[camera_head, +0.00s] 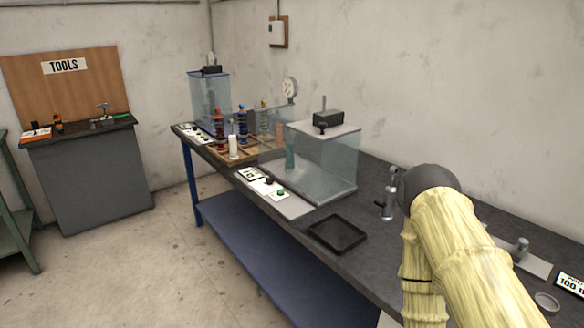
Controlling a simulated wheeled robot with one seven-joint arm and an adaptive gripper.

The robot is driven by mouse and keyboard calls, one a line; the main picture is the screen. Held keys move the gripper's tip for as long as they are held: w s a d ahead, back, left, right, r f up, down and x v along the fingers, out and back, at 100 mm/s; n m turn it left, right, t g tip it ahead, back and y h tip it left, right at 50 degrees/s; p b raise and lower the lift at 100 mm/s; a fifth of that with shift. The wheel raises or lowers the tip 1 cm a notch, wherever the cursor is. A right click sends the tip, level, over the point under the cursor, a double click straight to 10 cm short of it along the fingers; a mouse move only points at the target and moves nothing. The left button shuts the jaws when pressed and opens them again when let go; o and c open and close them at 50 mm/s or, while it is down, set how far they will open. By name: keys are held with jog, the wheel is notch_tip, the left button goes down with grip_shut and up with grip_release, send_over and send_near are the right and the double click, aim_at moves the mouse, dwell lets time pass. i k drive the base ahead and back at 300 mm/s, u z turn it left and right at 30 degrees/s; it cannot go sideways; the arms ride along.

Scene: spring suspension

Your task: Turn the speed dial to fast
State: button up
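A small dark knob (268,180) stands on the pale control panel (292,206) in front of the nearer clear tank (322,165). It may be the speed dial, but its pointer and speed marks are too small to read. A green button (280,192) is beside it. A second panel with small controls (192,131) lies by the farther blue-rimmed tank (209,97). My yellow-sleeved arm, with a dark rounded joint, stands bent at the right, apart from the panels. My gripper does not show.
The long dark bench (367,258) holds an empty black tray (337,234), a metal fixture (388,195) near my arm, and a wooden rack (238,150) of shock absorbers between the tanks. A tools cabinet (90,178) stands at left. The floor before the bench is clear.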

aim_at(269, 180)
jog(key=u, duration=0.4)
jog(key=i, duration=1.25)
jog(key=u, duration=0.75)
